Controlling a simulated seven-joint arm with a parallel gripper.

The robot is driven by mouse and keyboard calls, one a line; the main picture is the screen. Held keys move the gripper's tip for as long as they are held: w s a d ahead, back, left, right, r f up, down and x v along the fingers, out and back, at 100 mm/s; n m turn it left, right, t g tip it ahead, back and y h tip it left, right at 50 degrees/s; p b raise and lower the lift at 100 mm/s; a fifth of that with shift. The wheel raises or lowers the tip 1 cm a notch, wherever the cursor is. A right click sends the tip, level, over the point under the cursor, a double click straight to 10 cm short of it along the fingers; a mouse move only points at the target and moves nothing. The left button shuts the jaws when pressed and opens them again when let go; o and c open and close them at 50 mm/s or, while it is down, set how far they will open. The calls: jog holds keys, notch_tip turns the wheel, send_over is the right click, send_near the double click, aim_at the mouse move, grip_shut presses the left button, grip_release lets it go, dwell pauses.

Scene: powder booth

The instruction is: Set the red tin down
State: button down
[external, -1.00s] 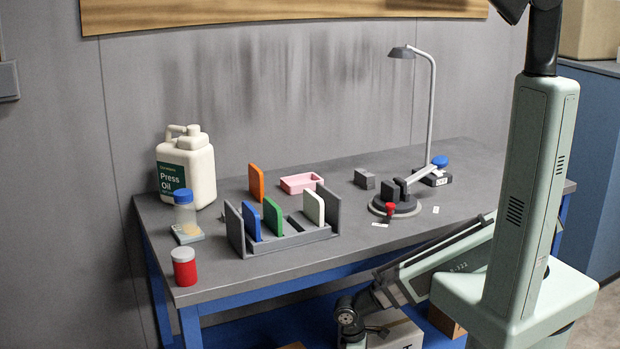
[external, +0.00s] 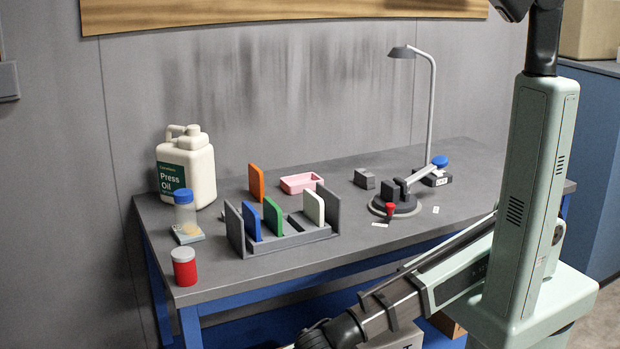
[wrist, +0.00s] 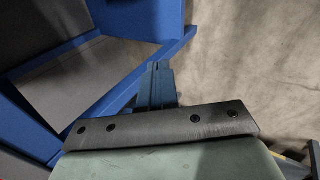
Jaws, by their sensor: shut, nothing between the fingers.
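The red tin (external: 184,272) with a grey lid stands upright on the front left corner of the grey table (external: 300,262). Nothing touches it. My gripper (wrist: 157,70) shows in the wrist view with its two blue-grey fingers together and nothing between them. In the wrist view it points past blue framing toward the floor, and the tin is not in that view. In the external view my forearm reaches low in front of the table, and my gripper's fingertips are not visible there.
A clear jar with a blue lid (external: 185,208) and a Press Oil jug (external: 187,170) stand behind the tin. A grey rack (external: 290,240) with coloured plates is to its right. A lamp (external: 431,100) stands farther right. Blue framing (wrist: 172,48) is near my gripper.

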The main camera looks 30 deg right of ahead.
jog(key=a+r+n+t+y, duration=0.1)
jog(key=a+r+t+y, duration=0.15)
jog(key=a+r, duration=0.5)
jog(key=n+t+y, duration=0.3)
jog(key=t+y, duration=0.1)
jog(key=t, duration=0.4)
send_near(190, 274)
jog(key=s+a, duration=0.2)
jog(key=s, duration=0.5)
jog(key=shift+m+g, duration=0.25)
jog(key=shift+m, duration=0.05)
jog(key=shift+w+d+r+x, duration=0.15)
jog(key=shift+d+x, duration=0.3)
jog(key=shift+x, duration=1.65)
jog(key=shift+w+d+x, duration=0.25)
jog(key=shift+d+x, duration=0.15)
jog(key=shift+x, duration=1.75)
jog(key=shift+w+d+r+x, duration=0.15)
jog(key=shift+d+x, duration=0.3)
jog(key=shift+x, duration=1.65)
jog(key=shift+w+d, duration=0.3)
jog(key=shift+w, duration=0.45)
jog(key=shift+w+d, duration=0.25)
jog(key=shift+w, duration=0.5)
jog(key=shift+s, duration=0.1)
